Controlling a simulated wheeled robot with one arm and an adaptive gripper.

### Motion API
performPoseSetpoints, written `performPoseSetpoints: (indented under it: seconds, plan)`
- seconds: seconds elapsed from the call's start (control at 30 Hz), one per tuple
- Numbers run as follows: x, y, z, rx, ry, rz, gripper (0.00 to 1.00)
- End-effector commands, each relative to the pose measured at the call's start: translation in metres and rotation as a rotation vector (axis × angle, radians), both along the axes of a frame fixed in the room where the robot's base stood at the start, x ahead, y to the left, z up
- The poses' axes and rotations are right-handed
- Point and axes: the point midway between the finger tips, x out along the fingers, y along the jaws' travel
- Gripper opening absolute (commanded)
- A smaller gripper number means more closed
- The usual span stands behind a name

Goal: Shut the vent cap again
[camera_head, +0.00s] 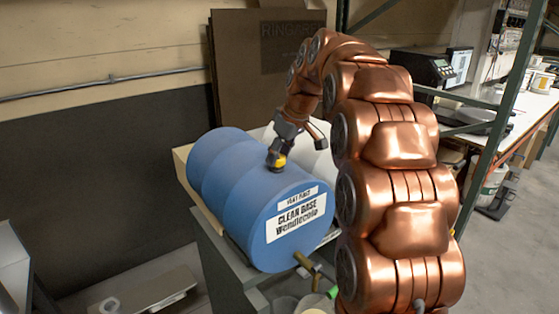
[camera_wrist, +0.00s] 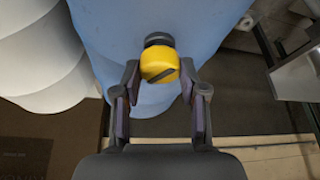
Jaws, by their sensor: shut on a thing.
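The vent cap (camera_head: 280,161) is a small yellow knob on top of a blue drum (camera_head: 235,185) lying on its side. In the wrist view the yellow cap (camera_wrist: 159,64) has a dark slanting bar on its face and sits by a dark round fitting (camera_wrist: 158,39) on the blue drum surface. My gripper (camera_head: 275,156) reaches down to the cap from behind. In the wrist view the fingertips of my gripper (camera_wrist: 159,72) are on either side of the cap, shut on it. Whether the cap is turned open or closed I cannot tell.
The drum's front has a white CLEAN BASE label (camera_head: 296,215) and a brass tap (camera_head: 305,263) below. A white drum (camera_head: 325,158) lies beside it. A green rack post (camera_head: 505,110) and a workbench stand at right. A brown board (camera_head: 235,60) leans on the wall behind.

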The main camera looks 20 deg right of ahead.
Motion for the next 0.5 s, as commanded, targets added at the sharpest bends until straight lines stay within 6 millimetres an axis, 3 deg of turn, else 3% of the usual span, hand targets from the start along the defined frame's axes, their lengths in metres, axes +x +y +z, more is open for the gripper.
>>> performPoseSetpoints:
  seconds: [0.5]
  plan:
    - [-0.0007, 0.0027, -0.0007, -0.004, -0.001, -0.488, 0.07]
